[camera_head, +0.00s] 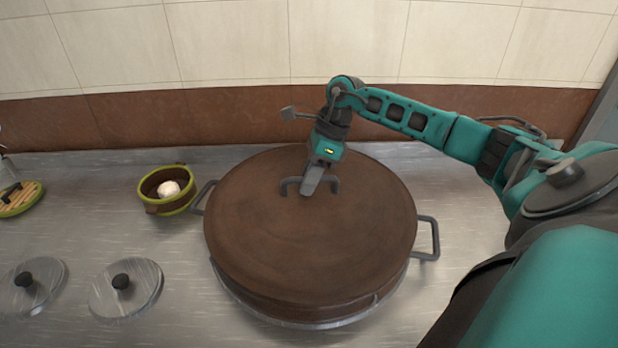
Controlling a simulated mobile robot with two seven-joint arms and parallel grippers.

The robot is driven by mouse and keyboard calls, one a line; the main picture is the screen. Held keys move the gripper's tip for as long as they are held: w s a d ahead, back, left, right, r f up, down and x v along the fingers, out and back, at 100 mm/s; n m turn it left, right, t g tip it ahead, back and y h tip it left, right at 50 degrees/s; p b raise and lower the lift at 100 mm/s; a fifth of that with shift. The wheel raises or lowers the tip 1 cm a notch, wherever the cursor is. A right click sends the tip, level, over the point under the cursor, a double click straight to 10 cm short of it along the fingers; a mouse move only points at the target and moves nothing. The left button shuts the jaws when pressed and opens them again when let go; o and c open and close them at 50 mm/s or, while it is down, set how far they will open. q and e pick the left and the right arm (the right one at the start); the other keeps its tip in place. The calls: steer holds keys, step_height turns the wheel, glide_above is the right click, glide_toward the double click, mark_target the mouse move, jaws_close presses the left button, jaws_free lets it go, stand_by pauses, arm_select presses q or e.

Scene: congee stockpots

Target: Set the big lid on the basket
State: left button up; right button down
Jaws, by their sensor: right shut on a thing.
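The big lid (300,240) is a wide, round brown disc in the middle of the head view. It covers the top of a large round vessel with grey side handles, taken to be the basket (430,240). Only the vessel's handles and a thin grey lower rim show, so I cannot tell whether the lid rests on it or hovers just above. My right gripper (308,188) points down at the lid's grey bar handle (333,184), near the lid's far side, and is shut on it. My left gripper is not in view.
A green-rimmed bowl (155,207) holding a white ball (168,189) stands left of the vessel. Two glass lids with black knobs (122,282) (24,280) lie front left. A tiled wall (190,45) closes the back.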

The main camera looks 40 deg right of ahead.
mark_target(323, 188)
steer(key=shift+f, duration=0.2)
steer(key=c, duration=1.3)
jaws_free()
steer(key=shift+f, duration=0.1)
steer(key=p+v, duration=0.3)
steer(key=v, duration=0.8)
steer(key=shift+p, duration=0.4)
